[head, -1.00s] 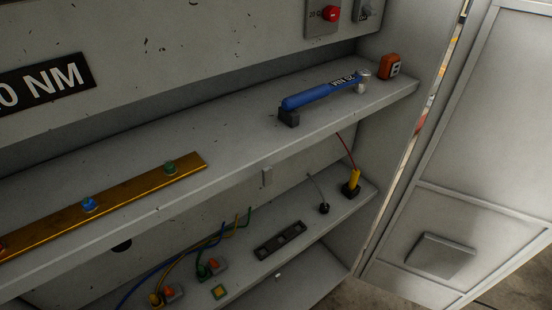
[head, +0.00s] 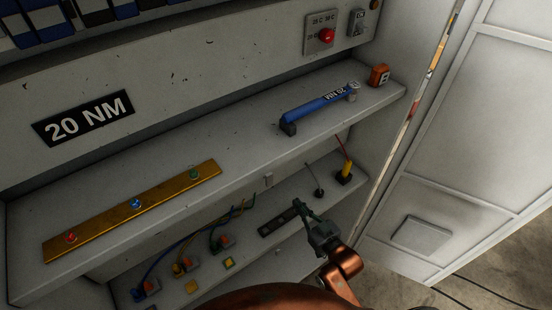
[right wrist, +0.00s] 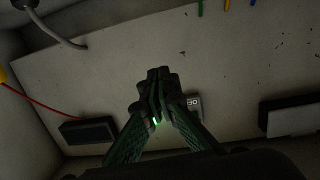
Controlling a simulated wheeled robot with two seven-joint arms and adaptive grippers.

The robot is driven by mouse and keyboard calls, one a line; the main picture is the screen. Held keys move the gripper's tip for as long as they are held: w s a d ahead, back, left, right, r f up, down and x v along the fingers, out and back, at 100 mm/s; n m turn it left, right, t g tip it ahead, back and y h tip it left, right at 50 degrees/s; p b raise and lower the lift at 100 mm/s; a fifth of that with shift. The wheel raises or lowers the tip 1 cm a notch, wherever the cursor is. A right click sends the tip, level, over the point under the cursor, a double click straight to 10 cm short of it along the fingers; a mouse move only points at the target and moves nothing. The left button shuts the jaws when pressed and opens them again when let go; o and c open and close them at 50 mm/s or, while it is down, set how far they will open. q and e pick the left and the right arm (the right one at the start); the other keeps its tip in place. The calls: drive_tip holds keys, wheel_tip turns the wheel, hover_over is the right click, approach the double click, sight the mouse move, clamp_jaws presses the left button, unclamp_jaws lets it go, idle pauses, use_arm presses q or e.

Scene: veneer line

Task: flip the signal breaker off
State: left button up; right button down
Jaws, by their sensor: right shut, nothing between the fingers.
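My right gripper (head: 297,204) reaches in from the lower right of the head view, over the lower shelf beside a dark slotted strip (head: 275,224). Its green fingers are closed together with nothing between them; they also show closed in the right wrist view (right wrist: 158,75). Which item is the signal breaker I cannot tell; a row of blue and dark blocks (head: 75,12) is cut off at the top left. My left gripper is out of view.
The upper shelf (head: 250,140) holds a blue torque wrench (head: 318,107), an orange block (head: 379,75) and a brass bar (head: 100,228). A red knob (head: 326,35) is on the panel above. Coloured cables (head: 187,245) and a yellow plug (head: 346,169) are on the lower shelf.

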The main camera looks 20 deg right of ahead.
drive_tip(key=a+r+t+y, duration=0.3)
drive_tip(key=r+t, duration=0.4)
drive_tip(key=r, duration=0.7)
drive_tip(key=shift+n+y, duration=0.4)
drive_tip(key=shift+y, duration=0.1)
drive_tip(key=shift+s+r, duration=0.1)
drive_tip(key=p+x, duration=0.4)
drive_tip(key=x, duration=0.6)
drive_tip(key=shift+w+a+f, duration=0.1)
drive_tip(key=shift+w+f, duration=0.15)
drive_tip(key=shift+f, duration=0.75)
drive_tip(key=shift+w+a+f, duration=0.1)
drive_tip(key=shift+w+f, duration=0.1)
drive_tip(key=shift+f, duration=0.8)
